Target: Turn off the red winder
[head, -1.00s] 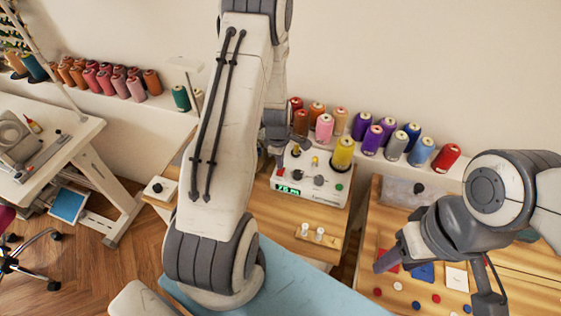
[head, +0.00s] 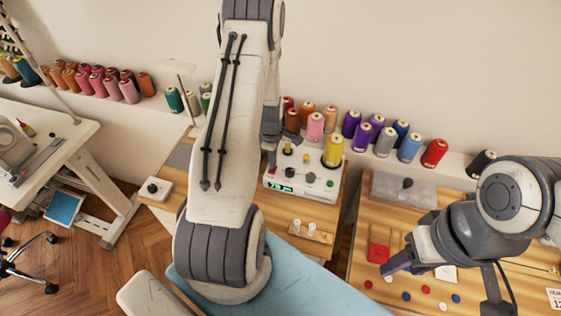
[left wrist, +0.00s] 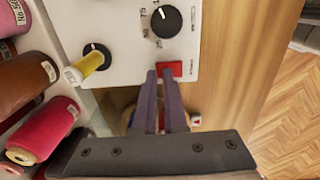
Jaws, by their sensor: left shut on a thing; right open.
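The winder (head: 300,190) is a white box with a lit green display (head: 281,188), knobs and a yellow thread cone (head: 333,150) at its back right. Its casing looks white, not red. In the left wrist view its white panel (left wrist: 113,58) shows a black dial (left wrist: 166,21) and a red switch (left wrist: 176,68). My left gripper (left wrist: 160,75) is shut, with its fingertips at the red switch and partly covering it; it also shows at the winder's left side in the head view (head: 271,160). My right gripper (head: 388,268) is open and empty over the right table.
Several thread cones (head: 409,147) stand on the shelf behind the winder. A small wooden stand (head: 311,233) with two white spools is in front of it. The right table holds a red square (head: 378,251) and several buttons. A white sewing table (head: 75,140) stands at left.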

